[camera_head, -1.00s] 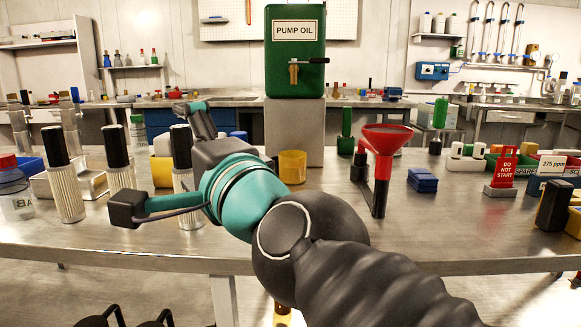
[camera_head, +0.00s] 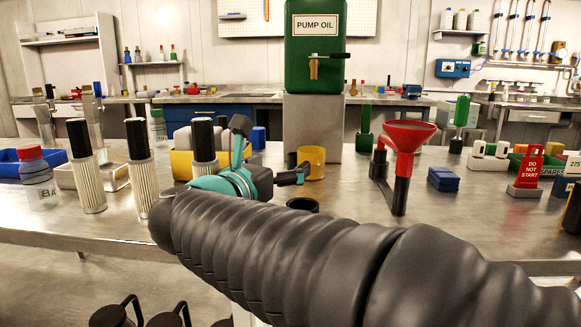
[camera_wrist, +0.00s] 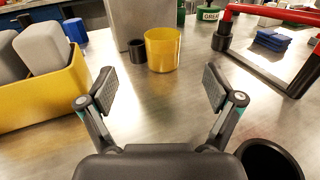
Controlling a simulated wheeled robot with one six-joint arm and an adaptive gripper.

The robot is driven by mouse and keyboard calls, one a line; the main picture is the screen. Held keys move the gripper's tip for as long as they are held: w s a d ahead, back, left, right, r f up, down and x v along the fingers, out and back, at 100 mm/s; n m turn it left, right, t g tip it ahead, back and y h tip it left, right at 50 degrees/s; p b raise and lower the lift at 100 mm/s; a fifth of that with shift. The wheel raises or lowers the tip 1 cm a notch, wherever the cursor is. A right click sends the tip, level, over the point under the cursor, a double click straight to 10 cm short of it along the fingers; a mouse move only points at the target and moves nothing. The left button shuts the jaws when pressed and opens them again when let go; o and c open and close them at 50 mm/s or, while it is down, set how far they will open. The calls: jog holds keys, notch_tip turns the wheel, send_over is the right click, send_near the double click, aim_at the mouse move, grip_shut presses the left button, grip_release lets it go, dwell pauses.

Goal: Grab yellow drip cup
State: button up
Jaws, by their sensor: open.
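The yellow drip cup (camera_head: 313,161) stands upright on the steel table in front of the grey block under the green pump oil tank. In the wrist view the cup (camera_wrist: 162,49) is ahead of my gripper, slightly right of the middle between the fingers. My gripper (camera_wrist: 160,88) is open and empty, with clear table between its fingertips and the cup.
A small black cup (camera_wrist: 137,51) stands just left of the yellow cup. A yellow bin (camera_wrist: 45,93) with grey items is at left. A black round container (camera_wrist: 268,160) is near at right. A red funnel stand (camera_head: 403,160) is right of the cup.

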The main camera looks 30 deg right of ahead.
aim_at(306, 154)
jog(key=p+x, duration=0.1)
jog(key=x, duration=0.7)
jog(key=shift+d, duration=0.25)
jog(key=shift+f+p+x, duration=0.15)
jog(key=shift+p+x, duration=0.05)
jog(key=shift+x, duration=1.1)
jog(key=shift+f+p+x, duration=0.1)
jog(key=shift+p+x, duration=0.05)
jog(key=shift+x, duration=1.15)
jog(key=shift+s, duration=0.1)
jog(key=shift+c, duration=0.3)
